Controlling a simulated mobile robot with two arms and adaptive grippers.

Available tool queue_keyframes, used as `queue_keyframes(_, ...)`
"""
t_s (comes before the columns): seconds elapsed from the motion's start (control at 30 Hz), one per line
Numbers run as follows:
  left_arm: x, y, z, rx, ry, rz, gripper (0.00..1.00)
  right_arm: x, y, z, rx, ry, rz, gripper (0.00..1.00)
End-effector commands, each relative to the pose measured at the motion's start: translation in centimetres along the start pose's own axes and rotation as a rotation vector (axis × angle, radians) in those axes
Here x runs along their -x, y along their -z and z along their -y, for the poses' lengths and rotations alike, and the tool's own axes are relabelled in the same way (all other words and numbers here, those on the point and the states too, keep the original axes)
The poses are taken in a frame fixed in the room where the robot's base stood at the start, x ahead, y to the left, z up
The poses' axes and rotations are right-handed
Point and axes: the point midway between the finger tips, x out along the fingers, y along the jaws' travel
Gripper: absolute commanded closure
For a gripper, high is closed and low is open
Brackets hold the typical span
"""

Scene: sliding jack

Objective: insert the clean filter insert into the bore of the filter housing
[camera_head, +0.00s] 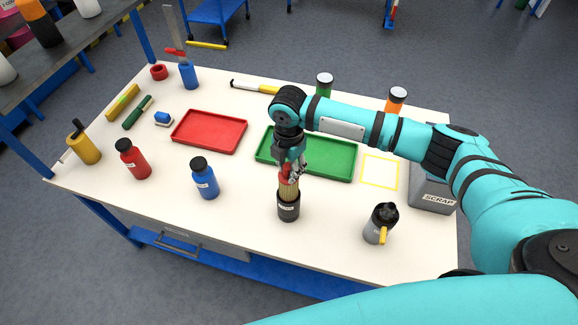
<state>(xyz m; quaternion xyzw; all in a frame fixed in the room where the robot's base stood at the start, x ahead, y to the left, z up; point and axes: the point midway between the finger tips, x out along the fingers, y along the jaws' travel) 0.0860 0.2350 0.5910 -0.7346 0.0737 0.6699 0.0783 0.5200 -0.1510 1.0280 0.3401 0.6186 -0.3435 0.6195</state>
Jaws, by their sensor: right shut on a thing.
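My right gripper (291,172) points down and is shut on the red top of a filter insert (288,190). The insert has a tan body and stands roughly upright. Directly below is a dark cylindrical filter housing (288,209) on the table. The insert's lower end meets the housing's top and appears to be in the mouth of its bore. The bore itself is hidden, and I cannot tell how deep the insert sits. My left gripper is not in view.
A green tray (335,169) lies behind the housing and a red tray (209,149) lies left of it. A blue bottle (204,180) stands left, and a grey canister (379,223) right. A grey SCRAP bin (433,194) is at the right edge. The table front is clear.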

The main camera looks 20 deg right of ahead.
Motion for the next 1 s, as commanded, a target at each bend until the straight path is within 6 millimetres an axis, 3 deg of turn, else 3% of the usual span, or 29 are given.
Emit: queue_keyframes(1.0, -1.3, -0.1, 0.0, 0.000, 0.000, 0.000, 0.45, -2.6, 0.1, 0.0, 0.001, -0.001, -0.001, 1.00)
